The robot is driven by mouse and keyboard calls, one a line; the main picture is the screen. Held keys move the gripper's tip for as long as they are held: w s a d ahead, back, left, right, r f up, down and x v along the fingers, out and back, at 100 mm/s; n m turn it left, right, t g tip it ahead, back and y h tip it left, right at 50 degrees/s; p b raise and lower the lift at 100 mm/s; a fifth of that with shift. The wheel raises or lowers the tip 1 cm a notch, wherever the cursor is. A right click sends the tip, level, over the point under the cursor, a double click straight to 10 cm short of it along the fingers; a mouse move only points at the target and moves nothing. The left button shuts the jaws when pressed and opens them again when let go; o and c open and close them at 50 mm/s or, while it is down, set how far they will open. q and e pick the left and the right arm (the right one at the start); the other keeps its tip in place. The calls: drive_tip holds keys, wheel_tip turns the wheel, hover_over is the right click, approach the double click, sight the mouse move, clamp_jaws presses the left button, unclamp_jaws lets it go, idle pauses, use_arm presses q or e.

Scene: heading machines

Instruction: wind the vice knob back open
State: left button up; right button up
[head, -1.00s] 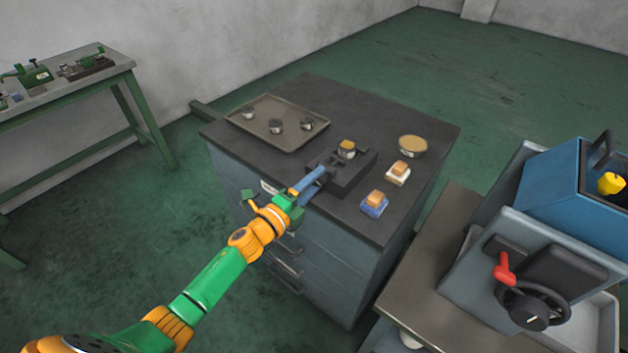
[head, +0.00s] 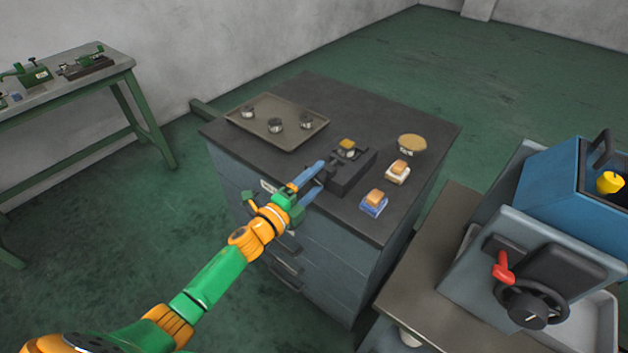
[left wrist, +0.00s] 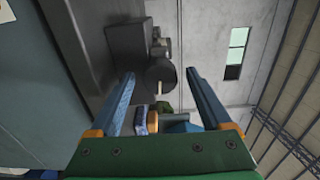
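The dark vice (head: 350,178) stands on the cabinet top near its front edge, with a small brass-topped round part (head: 347,146) at its jaws. My left gripper (head: 318,174) is at the front end of the vice, its two blue fingers spread apart. In the left wrist view the fingers are open, and the dark round vice knob (left wrist: 161,74) shows between the fingertips with a gap on each side. A small pale peg sticks out near the knob. I cannot tell how far the fingertips reach along the knob. My right gripper is not in view.
A tray (head: 290,144) with several round metal parts lies at the back left of the cabinet top (head: 345,98). A machine with a black handwheel (head: 532,304) is at the right.

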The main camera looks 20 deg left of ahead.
use_arm(q)
drive_tip(key=v, duration=0.7)
drive_tip(key=shift+b, duration=0.3)
